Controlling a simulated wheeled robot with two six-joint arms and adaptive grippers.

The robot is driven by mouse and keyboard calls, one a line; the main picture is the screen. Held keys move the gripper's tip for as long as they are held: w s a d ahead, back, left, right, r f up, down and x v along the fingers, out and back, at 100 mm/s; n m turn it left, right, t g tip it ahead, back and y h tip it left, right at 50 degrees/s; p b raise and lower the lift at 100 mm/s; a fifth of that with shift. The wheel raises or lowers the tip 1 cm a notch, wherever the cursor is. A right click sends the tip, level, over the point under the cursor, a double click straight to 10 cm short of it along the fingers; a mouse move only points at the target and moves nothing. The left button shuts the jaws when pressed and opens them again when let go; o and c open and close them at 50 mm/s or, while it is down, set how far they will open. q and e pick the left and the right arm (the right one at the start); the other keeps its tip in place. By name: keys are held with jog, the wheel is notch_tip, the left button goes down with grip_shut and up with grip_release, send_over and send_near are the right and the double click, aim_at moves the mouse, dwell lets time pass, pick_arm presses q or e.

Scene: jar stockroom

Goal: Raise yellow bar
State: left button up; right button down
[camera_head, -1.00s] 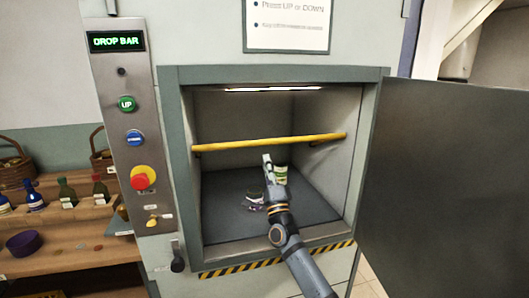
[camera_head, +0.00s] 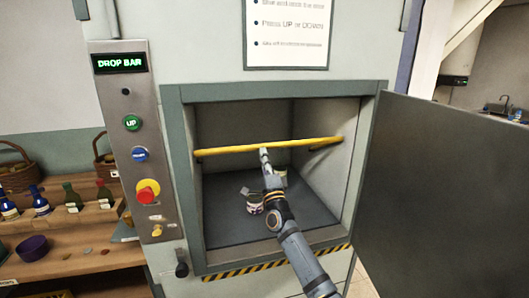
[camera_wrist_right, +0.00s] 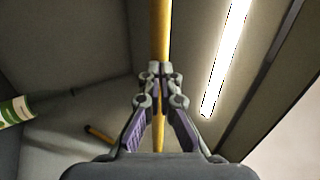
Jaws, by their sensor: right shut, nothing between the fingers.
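The yellow bar (camera_head: 230,149) spans the opening of the lift compartment (camera_head: 218,232), low across its upper half. In the wrist view the bar (camera_wrist_right: 160,30) runs away behind the fingertips. My right gripper (camera_head: 264,152) reaches into the opening with its tips just below or against the bar; I cannot tell if they touch. In the wrist view the right gripper (camera_wrist_right: 160,72) has its fingertips together, with nothing between them. My left gripper is not in view.
The control panel (camera_head: 152,225) on the left has a display (camera_head: 119,63) reading DROP BAR, a green UP button (camera_head: 132,122), a blue button and a red knob. The open door (camera_head: 440,190) stands at the right. Shelves with bottles (camera_head: 72,198) are at far left.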

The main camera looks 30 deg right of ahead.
jog(key=w+d+r+g+p, duration=0.1)
jog(key=w+r+p, duration=0.4)
jog(key=r+p, duration=0.2)
notch_tip(320, 180, up, 2)
jog(key=shift+w+d+p, duration=0.15)
jog(key=shift+w+p, duration=0.05)
jog(key=shift+p, duration=0.15)
